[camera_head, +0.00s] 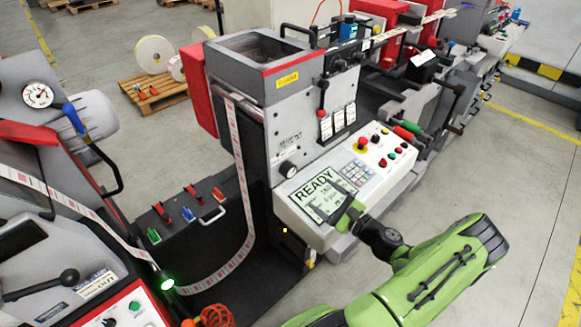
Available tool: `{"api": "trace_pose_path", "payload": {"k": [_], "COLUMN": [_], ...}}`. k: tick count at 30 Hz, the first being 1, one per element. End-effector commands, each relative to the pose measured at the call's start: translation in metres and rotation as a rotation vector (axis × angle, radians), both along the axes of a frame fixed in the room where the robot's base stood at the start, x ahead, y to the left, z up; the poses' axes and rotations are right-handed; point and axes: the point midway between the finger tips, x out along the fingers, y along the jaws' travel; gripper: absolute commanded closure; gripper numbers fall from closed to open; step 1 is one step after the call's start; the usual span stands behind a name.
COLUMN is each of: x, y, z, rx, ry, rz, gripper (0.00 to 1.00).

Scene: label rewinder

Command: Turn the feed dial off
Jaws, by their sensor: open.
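A round black dial (288,169) with a pale rim sits on the machine's grey front face, just above the left end of the sloping control panel (285,205). Its lettering and pointer position are too small to read, so I cannot tell whether it is the feed dial. My gripper (343,212) is open, in front of the lower right of the "READY" display (315,190). It is below and right of the dial, apart from it. The fingertips are small and partly merge with the dark display edge.
Right of the display are a keypad (356,172), a red emergency button (362,143) and several coloured buttons. A label web (243,180) runs down left of the dial. A red-handled lever (322,95) hangs above. Open floor lies right of my arm.

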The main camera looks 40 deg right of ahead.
Motion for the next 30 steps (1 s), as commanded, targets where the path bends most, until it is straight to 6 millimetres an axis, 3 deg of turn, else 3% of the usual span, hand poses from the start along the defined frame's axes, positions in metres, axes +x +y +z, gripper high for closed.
{"api": "trace_pose_path", "payload": {"k": [9,15,19,27,30], "x": [0.082,0.123,0.136,0.138,0.138], "y": [0.005,0.006,0.005,0.005,0.005], "z": [0.001,0.001,0.000,0.000,0.000], "rx": [-0.004,-0.004,-0.003,-0.002,-0.003], "ry": [-0.001,0.001,0.001,0.002,0.002], "rz": [0.008,0.007,0.005,0.005,0.005], "gripper": [0.20,0.20,0.20,0.20,0.36]}}
